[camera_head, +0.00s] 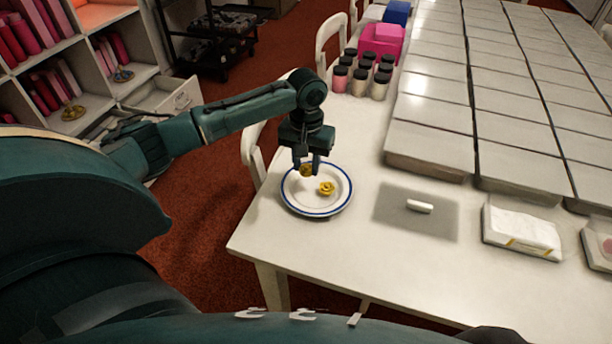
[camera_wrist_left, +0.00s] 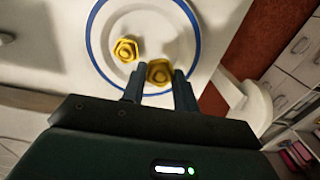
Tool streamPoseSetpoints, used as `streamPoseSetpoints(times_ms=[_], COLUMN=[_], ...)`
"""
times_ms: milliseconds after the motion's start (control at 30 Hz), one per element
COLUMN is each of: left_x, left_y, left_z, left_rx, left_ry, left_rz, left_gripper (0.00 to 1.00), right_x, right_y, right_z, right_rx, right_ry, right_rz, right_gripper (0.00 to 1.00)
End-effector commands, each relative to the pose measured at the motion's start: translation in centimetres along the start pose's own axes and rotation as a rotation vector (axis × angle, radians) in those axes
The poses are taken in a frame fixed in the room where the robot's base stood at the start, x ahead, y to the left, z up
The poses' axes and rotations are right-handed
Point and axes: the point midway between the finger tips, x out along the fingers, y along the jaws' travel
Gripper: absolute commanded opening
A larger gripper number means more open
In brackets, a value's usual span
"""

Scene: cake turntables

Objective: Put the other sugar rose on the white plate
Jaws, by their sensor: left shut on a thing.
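A white plate with a blue rim (camera_head: 316,207) lies near the left edge of the table. One yellow sugar rose (camera_head: 326,188) rests on the plate; it also shows in the left wrist view (camera_wrist_left: 126,49). My left gripper (camera_head: 307,168) is over the far part of the plate and shut on the other yellow sugar rose (camera_head: 306,171). In the left wrist view that held rose (camera_wrist_left: 159,72) sits between the two fingertips (camera_wrist_left: 158,78), over the plate (camera_wrist_left: 180,45). I cannot tell whether it touches the plate. My right gripper is not in view.
A grey mat (camera_head: 390,216) with a small white stick (camera_head: 419,206) lies right of the plate. White packets (camera_head: 521,232) are farther right. Several dark-lidded jars (camera_head: 359,82) and a pink box (camera_head: 382,40) stand behind. Large pale slabs (camera_head: 430,145) cover the table's right.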

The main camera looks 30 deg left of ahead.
Motion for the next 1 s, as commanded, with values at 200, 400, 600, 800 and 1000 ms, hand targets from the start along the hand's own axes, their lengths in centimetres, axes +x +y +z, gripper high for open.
streamPoseSetpoints(times_ms=[200, 400, 600, 800, 1000], left_x=[3.6, 4.2, 4.3, 4.5, 4.4], left_y=[0.0, 0.0, 0.0, 0.0, 0.0], left_z=[0.1, 0.1, 0.1, 0.0, 0.0], left_rx=[-0.001, -0.001, -0.001, 0.0, 0.0], left_ry=[-0.003, -0.001, -0.001, 0.0, 0.0], left_rz=[-0.001, -0.001, -0.001, -0.001, -0.001], left_gripper=[0.09, 0.09, 0.09, 0.39, 0.39], right_x=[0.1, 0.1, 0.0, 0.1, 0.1], right_y=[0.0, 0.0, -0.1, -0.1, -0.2], right_z=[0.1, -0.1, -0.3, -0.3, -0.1], right_rx=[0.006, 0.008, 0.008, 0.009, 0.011], right_ry=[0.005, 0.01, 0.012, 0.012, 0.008], right_rz=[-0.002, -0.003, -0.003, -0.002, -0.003], right_gripper=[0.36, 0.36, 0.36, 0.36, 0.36])
